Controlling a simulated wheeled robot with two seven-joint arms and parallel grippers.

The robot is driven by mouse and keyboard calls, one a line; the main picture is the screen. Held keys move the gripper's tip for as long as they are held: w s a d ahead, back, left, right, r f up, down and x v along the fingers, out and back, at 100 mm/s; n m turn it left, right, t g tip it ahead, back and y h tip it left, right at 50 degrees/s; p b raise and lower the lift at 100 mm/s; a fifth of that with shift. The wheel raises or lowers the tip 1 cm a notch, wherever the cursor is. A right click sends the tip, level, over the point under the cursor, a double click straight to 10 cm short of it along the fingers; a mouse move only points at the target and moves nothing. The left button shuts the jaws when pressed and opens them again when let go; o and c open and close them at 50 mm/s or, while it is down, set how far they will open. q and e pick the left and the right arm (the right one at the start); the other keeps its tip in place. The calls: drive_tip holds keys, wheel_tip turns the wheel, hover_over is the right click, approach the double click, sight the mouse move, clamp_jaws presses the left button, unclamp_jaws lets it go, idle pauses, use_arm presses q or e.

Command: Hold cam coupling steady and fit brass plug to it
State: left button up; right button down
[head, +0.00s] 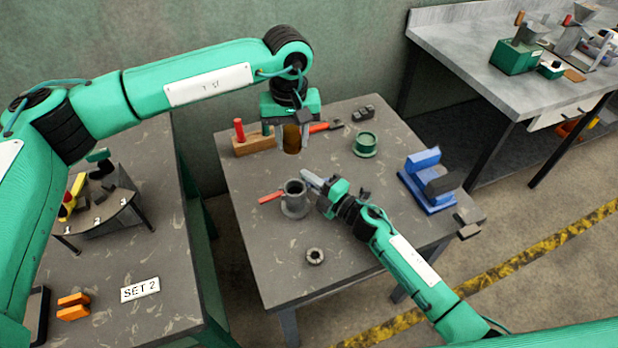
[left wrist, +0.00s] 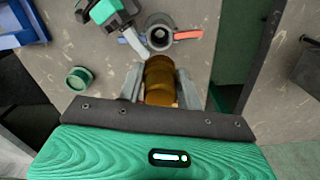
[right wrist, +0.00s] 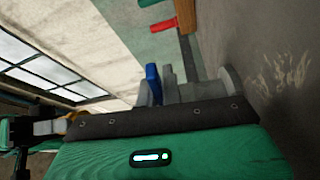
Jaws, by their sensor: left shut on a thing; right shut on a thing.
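The brass plug (head: 291,140) is upright between the fingers of my left gripper (head: 292,130), which is shut on it. It also shows in the left wrist view (left wrist: 160,85). My right gripper (head: 312,181) is shut at the coupling's right side. Its exact grip is partly hidden, and the right wrist view is hard to read.
A wooden block with a red peg (head: 253,146), a green ring piece (head: 365,144) and a blue fixture (head: 428,180) stand around the table (head: 270,270). A small grey ring (head: 315,256) lies near the front. The table's front is mostly clear.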

use_arm(q)
drive_tip(key=shift+f, duration=6.25)
drive_tip(key=shift+f, duration=0.15)
drive_tip(key=shift+f, duration=0.3)
drive_tip(key=shift+f, duration=0.45)
drive_tip(key=shift+r, duration=0.3)
drive_tip(key=o, duration=1.3)
wheel_tip(320, 180, up, 12)
drive_tip(key=shift+s+r, duration=0.1)
